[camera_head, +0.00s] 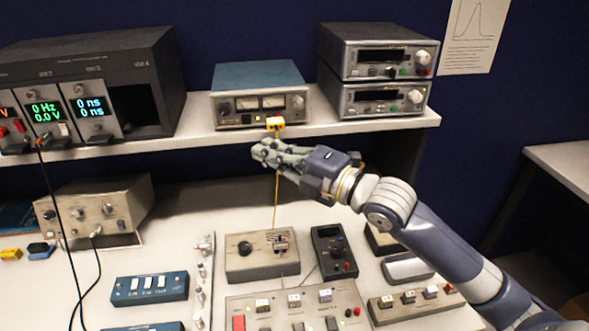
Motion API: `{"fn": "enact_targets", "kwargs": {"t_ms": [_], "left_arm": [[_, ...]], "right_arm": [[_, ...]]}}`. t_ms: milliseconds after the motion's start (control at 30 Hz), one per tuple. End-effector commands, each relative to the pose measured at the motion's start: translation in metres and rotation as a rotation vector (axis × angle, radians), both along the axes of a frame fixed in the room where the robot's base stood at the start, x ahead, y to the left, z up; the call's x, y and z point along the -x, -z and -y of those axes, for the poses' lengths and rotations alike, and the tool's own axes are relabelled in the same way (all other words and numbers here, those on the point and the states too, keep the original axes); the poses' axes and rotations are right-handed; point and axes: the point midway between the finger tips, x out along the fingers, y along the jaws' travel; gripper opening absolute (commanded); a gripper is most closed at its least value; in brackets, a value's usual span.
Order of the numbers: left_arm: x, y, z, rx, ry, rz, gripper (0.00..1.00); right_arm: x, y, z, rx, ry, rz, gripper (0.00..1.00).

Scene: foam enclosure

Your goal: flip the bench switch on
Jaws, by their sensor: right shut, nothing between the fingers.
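My right gripper (262,152) is shut and empty, held in the air in front of the shelf edge, above the bench. Its arm comes in from the lower right. Below it on the bench, a grey-brown control panel (270,307) carries several small switches and a red rocker (239,323), cut off at the bottom edge. Behind the panel stands a beige box (247,265) with a black knob and a small terminal block. I cannot tell which of these is the bench switch, or its position. My left gripper is not in view.
A yellow plug (275,122) with a yellow cable hangs at the shelf instrument (258,90), close to my gripper. A blue switch box (149,289) and a dark meter (334,251) stand on the bench. A black cable (62,235) hangs at left.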

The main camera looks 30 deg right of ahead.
Motion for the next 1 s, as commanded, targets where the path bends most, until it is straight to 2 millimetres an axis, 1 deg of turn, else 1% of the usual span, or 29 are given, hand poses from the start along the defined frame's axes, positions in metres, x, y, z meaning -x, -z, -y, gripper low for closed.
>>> {"fn": "enact_targets", "kwargs": {"t_ms": [33,100,200,233,367,500,600,1000], "left_arm": [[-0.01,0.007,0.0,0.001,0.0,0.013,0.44],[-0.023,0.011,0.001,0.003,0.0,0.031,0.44],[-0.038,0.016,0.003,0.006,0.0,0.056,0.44],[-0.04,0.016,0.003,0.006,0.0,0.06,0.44],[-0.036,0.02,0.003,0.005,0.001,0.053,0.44],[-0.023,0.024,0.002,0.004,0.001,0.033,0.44],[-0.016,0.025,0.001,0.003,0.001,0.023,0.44],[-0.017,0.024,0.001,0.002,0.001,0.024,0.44]], "right_arm": [[0.009,0.005,0.003,0.006,-0.004,-0.001,0.0],[0.017,0.006,0.009,0.004,-0.001,-0.001,0.0],[0.03,0.006,0.014,0.006,-0.004,-0.002,0.0],[0.032,0.006,0.017,0.005,-0.002,-0.002,0.0],[0.041,0.005,0.022,0.001,-0.001,0.0,0.0],[0.047,0.004,0.025,0.001,-0.002,-0.001,0.0],[0.049,0.003,0.025,-0.001,-0.003,-0.001,0.0],[0.049,0.003,0.026,-0.001,-0.003,0.0,0.0]]}}
